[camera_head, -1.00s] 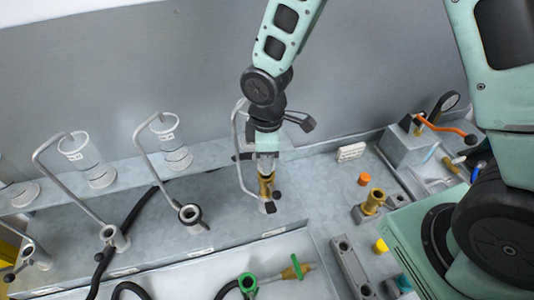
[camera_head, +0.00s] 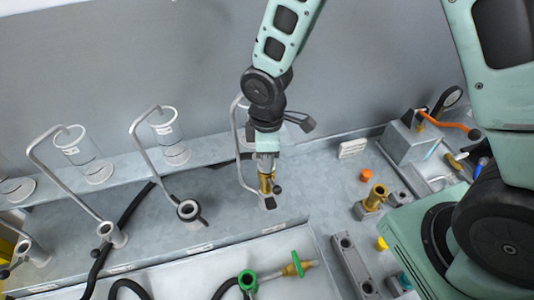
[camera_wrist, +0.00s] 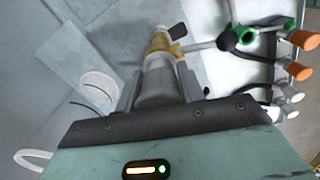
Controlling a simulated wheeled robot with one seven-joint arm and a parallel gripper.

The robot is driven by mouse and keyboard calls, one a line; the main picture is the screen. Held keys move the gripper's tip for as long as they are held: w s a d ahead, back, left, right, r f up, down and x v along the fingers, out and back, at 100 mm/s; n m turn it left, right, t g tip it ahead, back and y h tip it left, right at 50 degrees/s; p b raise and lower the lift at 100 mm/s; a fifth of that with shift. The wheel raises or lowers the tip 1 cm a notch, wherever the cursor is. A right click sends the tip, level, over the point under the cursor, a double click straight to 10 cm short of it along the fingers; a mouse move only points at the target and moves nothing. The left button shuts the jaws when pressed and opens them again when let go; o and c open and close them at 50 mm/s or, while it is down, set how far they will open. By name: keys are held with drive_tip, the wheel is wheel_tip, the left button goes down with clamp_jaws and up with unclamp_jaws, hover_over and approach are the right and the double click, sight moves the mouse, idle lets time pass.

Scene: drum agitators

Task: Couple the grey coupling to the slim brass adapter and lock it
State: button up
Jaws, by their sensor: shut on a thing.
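My gripper (camera_head: 266,162) points down at the bench behind the tray and is shut on the grey coupling. In the wrist view the grey coupling (camera_wrist: 158,84) is a grey cylinder between my two fingers. A slim brass piece (camera_wrist: 160,44) lies in line with its far end, and it also shows below my gripper in the head view (camera_head: 266,183). It looks like the slim brass adapter.
A bent grey pipe (camera_head: 238,150) stands just left of my gripper. A grey socket with a black collar (camera_head: 188,211) is further left, among glass vessels (camera_head: 168,137). A wider brass fitting (camera_head: 375,197) and an orange cap (camera_head: 366,174) stand to the right. A green-handled valve (camera_head: 247,281) lies in front.

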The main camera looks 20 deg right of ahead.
drive_tip(key=shift+f+b, duration=0.3)
drive_tip(key=shift+f, duration=0.05)
idle(0.4)
drive_tip(key=o, duration=1.3)
drive_tip(key=shift+c, duration=0.2)
wheel_tip(320, 180, up, 5)
drive_tip(key=p, duration=0.4)
drive_tip(key=shift+r+p, duration=0.4)
drive_tip(key=shift+r, duration=2.1)
